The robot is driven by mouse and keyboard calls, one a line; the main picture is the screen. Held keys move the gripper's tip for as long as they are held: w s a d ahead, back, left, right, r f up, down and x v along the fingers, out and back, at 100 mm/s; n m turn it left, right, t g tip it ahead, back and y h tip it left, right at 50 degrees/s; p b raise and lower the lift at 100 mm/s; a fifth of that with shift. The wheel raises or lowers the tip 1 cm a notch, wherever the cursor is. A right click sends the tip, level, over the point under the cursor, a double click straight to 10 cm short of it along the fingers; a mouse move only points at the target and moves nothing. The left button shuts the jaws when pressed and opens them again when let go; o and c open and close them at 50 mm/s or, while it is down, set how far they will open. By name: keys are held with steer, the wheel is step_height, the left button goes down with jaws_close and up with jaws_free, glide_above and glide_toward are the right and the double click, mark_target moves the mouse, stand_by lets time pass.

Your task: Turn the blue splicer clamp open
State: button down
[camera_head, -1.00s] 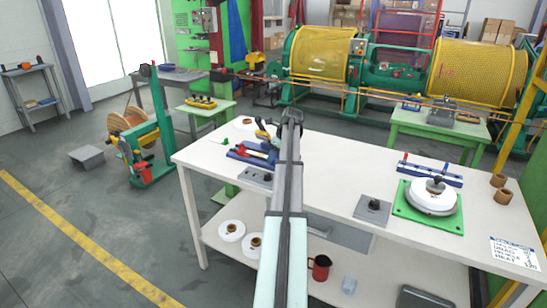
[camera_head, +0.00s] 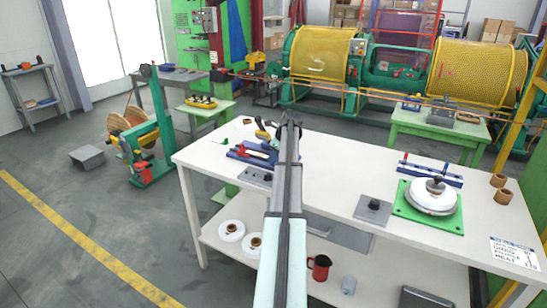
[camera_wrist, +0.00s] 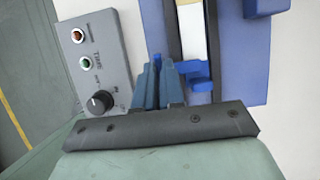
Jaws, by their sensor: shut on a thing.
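The blue splicer (camera_head: 243,153) sits on the white workbench, partly hidden behind my arm. In the wrist view the splicer body (camera_wrist: 237,55) fills the upper right, with a pale strip along its channel. My gripper (camera_wrist: 160,68) has its two blue-grey fingers close together at the splicer's left edge. They are shut on the blue splicer clamp (camera_wrist: 198,84), whose bright blue parts show just right of the fingertips. The grasp itself is mostly hidden by the fingers. In the head view my gripper (camera_head: 290,122) is seen from behind, its fingertips unclear.
A grey control box (camera_wrist: 92,62) with a black knob and two round buttons lies close left of the fingers. On the bench's right stand a grey plate with a knob (camera_head: 373,209) and a white spool on a green base (camera_head: 405,212). The bench middle is clear.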

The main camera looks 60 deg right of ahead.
steer(key=shift+n, duration=0.4)
steer(key=n+y, duration=0.1)
steer(key=n, duration=0.2)
steer(key=shift+d, duration=0.2)
steer(key=n+y, duration=0.1)
steer(key=n, duration=0.1)
steer(key=n+g+y, duration=0.1)
steer(key=n, duration=0.1)
steer(key=shift+w+d, duration=0.1)
steer(key=shift+w, duration=0.05)
steer(key=n+g+y, duration=0.1)
steer(key=n, duration=0.4)
steer(key=shift+w+n+g, duration=0.1)
steer(key=shift+n+g, duration=0.8)
steer(key=shift+n, duration=0.9)
steer(key=c, duration=1.2)
jaws_free()
steer(key=shift+c, duration=0.2)
